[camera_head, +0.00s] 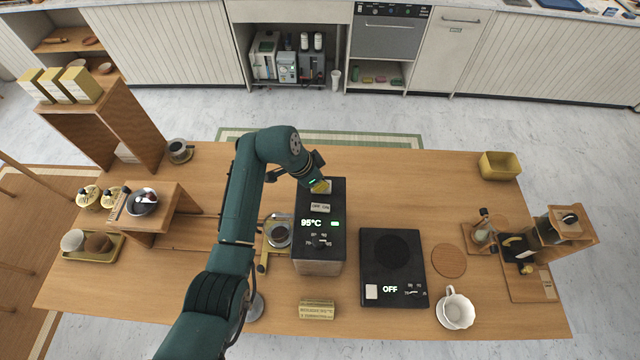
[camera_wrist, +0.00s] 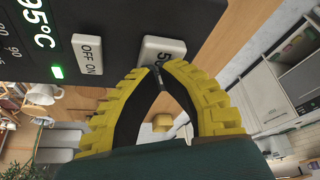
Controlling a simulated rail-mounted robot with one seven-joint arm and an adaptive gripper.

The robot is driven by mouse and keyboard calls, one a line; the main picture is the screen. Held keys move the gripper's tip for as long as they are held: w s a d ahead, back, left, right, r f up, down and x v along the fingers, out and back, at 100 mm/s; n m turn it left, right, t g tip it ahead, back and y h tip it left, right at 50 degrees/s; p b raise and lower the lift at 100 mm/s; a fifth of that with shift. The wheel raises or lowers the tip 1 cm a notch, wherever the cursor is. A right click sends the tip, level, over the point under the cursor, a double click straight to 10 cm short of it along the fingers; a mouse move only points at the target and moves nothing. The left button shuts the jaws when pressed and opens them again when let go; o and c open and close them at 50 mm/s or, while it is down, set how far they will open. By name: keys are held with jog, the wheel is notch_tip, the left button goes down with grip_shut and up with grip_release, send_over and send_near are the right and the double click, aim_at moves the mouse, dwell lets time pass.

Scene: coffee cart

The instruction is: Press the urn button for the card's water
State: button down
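The urn (camera_head: 308,252) is a black-topped box mid-table with a lit 95°C display. Its white OFF/ON switch (camera_head: 320,207) shows below my gripper in the head view, and also in the wrist view (camera_wrist: 87,54). A second white button (camera_wrist: 160,47), its label beginning with 5 and partly covered, lies right at my fingertips. My gripper (camera_head: 320,187), with yellow ridged fingers, has its tips together (camera_wrist: 158,68) and holds nothing visible. I cannot tell whether the tips touch the button.
A glass vessel on a stand (camera_head: 279,236) stands close left of the urn, beside my arm. A grinder (camera_head: 562,226) is at right. The table behind the scale is clear.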

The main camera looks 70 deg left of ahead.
jog(key=shift+f, duration=0.5)
jog(key=shift+r, duration=0.15)
jog(key=shift+r+p, duration=1.4)
jog(key=shift+r, duration=0.2)
